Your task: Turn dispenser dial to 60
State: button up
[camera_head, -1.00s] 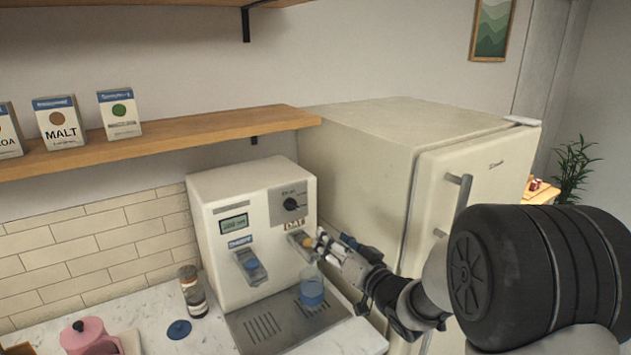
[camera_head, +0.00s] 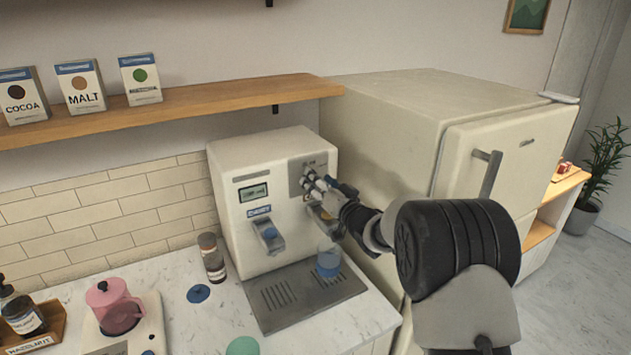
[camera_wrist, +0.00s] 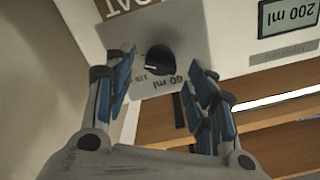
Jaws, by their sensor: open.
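The white dispenser (camera_head: 232,180) stands on the counter beside the fridge. Its black dial (camera_wrist: 160,57) is on a grey panel (camera_head: 294,172), which is partly covered by my gripper in the head view. In the wrist view, the picture is upside down, with "60 ml" and "120" printed near the dial. A light mark shows on the dial, but I cannot tell its exact setting. My gripper (camera_head: 316,182) is open in front of the panel. In the wrist view, its blue-padded fingers (camera_wrist: 164,75) are on either side of the dial, apart from it. The display (camera_wrist: 290,17) reads 200 ml.
A clear cup with blue liquid (camera_head: 328,262) stands on the drip tray (camera_head: 285,305) below my gripper. Two spouts (camera_head: 268,234) stick out of the front. A brown jar (camera_head: 212,258) stands left of the dispenser, and the fridge (camera_head: 400,135) is close on the right.

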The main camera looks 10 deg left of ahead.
jog(key=shift+x, duration=1.15)
jog(key=shift+c, duration=0.2)
jog(key=c, duration=1)
